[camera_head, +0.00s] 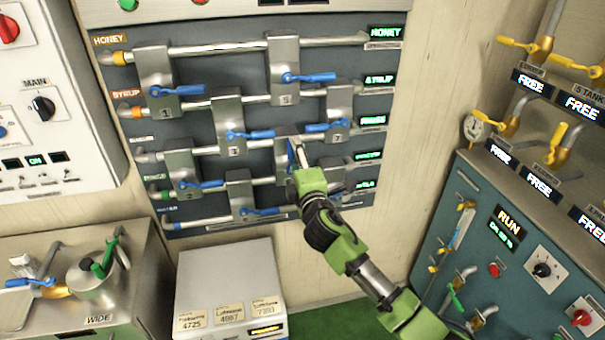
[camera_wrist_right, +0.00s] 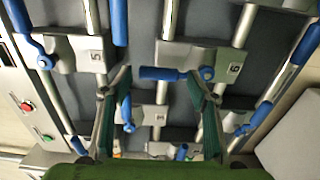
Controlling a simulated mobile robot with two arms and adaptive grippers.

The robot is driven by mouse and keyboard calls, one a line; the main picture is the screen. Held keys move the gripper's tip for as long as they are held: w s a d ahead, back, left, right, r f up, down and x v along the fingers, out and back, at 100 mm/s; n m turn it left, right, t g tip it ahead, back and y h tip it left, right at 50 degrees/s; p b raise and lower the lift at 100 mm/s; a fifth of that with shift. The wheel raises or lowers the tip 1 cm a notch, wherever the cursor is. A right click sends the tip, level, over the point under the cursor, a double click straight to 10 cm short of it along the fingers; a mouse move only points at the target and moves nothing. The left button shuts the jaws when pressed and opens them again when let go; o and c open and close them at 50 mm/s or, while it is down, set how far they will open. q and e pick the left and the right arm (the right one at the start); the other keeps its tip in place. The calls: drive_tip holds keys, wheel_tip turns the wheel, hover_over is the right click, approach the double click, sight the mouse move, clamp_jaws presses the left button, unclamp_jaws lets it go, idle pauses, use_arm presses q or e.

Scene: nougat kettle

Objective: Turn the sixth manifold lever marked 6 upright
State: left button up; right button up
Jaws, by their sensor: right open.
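The lever panel (camera_head: 215,75) carries several blue levers on grey blocks along metal pipes. My right gripper (camera_head: 293,152) is in front of the middle block in the head view and hides its number. By its place between the blocks marked 5 and 7, this looks like lever 6. Its blue handle (camera_head: 291,153) shows partly and looks roughly upright. In the right wrist view the blue handle (camera_wrist_right: 163,74) lies across the pipes, between the open fingers of my right gripper (camera_wrist_right: 158,76). I cannot tell whether they touch it. My left gripper is out of view.
Lever 5 (camera_head: 308,77) is above, lever 7 (camera_head: 330,127) to the upper right; both lie along their pipes. A white box (camera_head: 230,280) stands below the panel. A teal console (camera_head: 490,240) is on the right, and a kettle (camera_head: 95,278) is at lower left.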

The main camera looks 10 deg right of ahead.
drive_tip(key=s, duration=0.8)
drive_tip(key=shift+s+d, duration=0.15)
drive_tip(key=s+d+f+m+g+b, duration=0.1)
drive_tip(key=s+d+f+m+g, duration=0.1)
drive_tip(key=f, duration=1)
drive_tip(key=s+d+f+m+g, duration=0.1)
drive_tip(key=s+f+g, duration=0.2)
drive_tip(key=f, duration=0.9)
drive_tip(key=s+d+f+m+g+b, duration=0.1)
drive_tip(key=s+d+f+m+g, duration=0.1)
drive_tip(key=f, duration=1)
drive_tip(key=s+d+f+m+g+b, duration=0.1)
drive_tip(key=s+d+f+m+g, duration=0.1)
drive_tip(key=s+f, duration=0.7)
drive_tip(key=s+d+f+m+g, duration=0.1)
drive_tip(key=s+f+m+g, duration=0.1)
drive_tip(key=s+f, duration=0.75)
drive_tip(key=s+f+m+g, duration=0.2)
drive_tip(key=s+f, duration=0.3)
drive_tip(key=s, duration=0.6)
drive_tip(key=s+d+f+m+g+b, duration=0.1)
drive_tip(key=s+f+m+g, duration=0.1)
drive_tip(key=s+f, duration=0.4)
drive_tip(key=s+d+f+m+g+b, duration=0.1)
drive_tip(key=s+f, duration=0.4)
drive_tip(key=s, duration=1.1)
drive_tip(key=shift+d+f+m+g+h, duration=0.3)
drive_tip(key=shift+f+m+g, duration=0.15)
drive_tip(key=shift+m, duration=0.65)
